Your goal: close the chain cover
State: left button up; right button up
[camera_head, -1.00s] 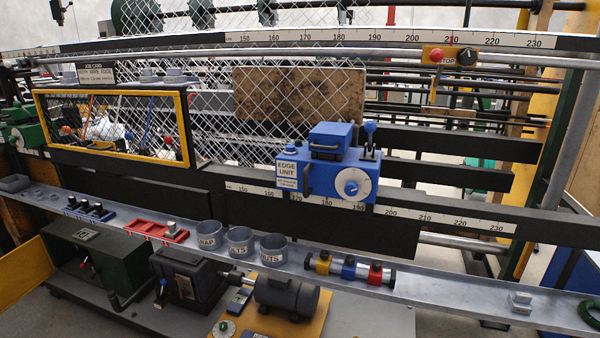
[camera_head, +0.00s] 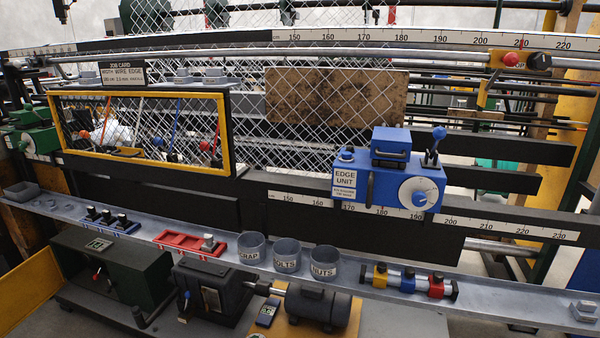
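I cannot tell for certain which part is the chain cover. A yellow panel (camera_head: 30,281) stands slanted at the lower left, beside a dark green box (camera_head: 112,268). A yellow-framed window guard (camera_head: 229,136) with mesh and coloured levers behind it is at the upper left. A dark gearbox (camera_head: 210,290) is joined by a shaft to a dark motor (camera_head: 318,306) at the bottom middle. No open chain shows clearly. Neither of my grippers is in view.
The blue edge unit (camera_head: 386,186) sits on the ruled rail. A grey shelf (camera_head: 520,292) crosses the front, bearing a red tray (camera_head: 188,243), several cups (camera_head: 286,255) and coloured blocks (camera_head: 408,279). A red stop button (camera_head: 512,60) is on the upper tube.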

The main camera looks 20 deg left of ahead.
aim_at(25, 288)
jog(key=j, duration=0.95)
jog(key=j+z, duration=0.1)
jog(key=j, duration=0.9)
jog(key=k+j, duration=0.15)
jog(key=j, duration=0.8)
jog(key=j+z, duration=0.1)
jog(key=j, duration=0.85)
jog(key=k+j, duration=0.15)
jog(key=j, duration=0.8)
jog(key=k+j+z, duration=0.1)
jog(key=j, duration=0.9)
jog(key=k+j+z, duration=0.1)
jog(key=j, duration=0.85)
jog(key=k+j, duration=0.2)
jog(key=j, duration=0.75)
